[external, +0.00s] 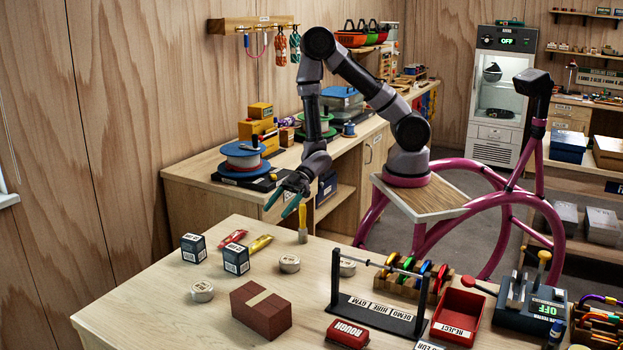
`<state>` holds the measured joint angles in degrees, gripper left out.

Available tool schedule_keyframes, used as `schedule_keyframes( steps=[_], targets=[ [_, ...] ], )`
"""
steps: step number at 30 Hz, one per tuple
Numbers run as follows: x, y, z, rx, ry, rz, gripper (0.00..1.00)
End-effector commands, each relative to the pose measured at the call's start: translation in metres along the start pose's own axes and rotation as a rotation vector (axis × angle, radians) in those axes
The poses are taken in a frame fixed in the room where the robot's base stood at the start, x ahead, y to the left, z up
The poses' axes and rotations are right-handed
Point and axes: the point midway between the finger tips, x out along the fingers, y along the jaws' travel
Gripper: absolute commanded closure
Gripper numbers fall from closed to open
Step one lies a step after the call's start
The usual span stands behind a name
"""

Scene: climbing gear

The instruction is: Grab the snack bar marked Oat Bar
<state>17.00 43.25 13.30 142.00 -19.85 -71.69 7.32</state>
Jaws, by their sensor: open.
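Two small wrapped bars lie side by side near the far left part of the light wooden table: a red one (232,238) and a yellow one (260,243). Their print is too small to read, so I cannot tell which is marked Oat Bar. My gripper (276,212) has teal fingers, spread apart and pointing down. It is empty, above the table's far edge, behind and to the right of both bars, and touches neither.
A yellow-handled brush (302,218) stands upright close to my gripper. Two dark boxes (193,248) (236,259), several tape rolls (289,263) and a brown brick (261,312) surround the bars. A rack (375,305) and red tray (458,317) stand right. The near-left table is clear.

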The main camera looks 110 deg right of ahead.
Motion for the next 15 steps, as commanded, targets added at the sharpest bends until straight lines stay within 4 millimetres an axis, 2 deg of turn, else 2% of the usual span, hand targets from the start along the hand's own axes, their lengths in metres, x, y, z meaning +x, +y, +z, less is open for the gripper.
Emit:
schedule_keyframes(
  steps=[1,6,15],
  targets=[
    [0.003,-0.007,0.005,0.007,0.021,-0.020,0.23],
    [0.011,-0.017,0.008,0.006,0.066,-0.050,0.23],
    [0.054,-0.020,0.005,0.005,0.067,-0.050,0.23]
  ],
)
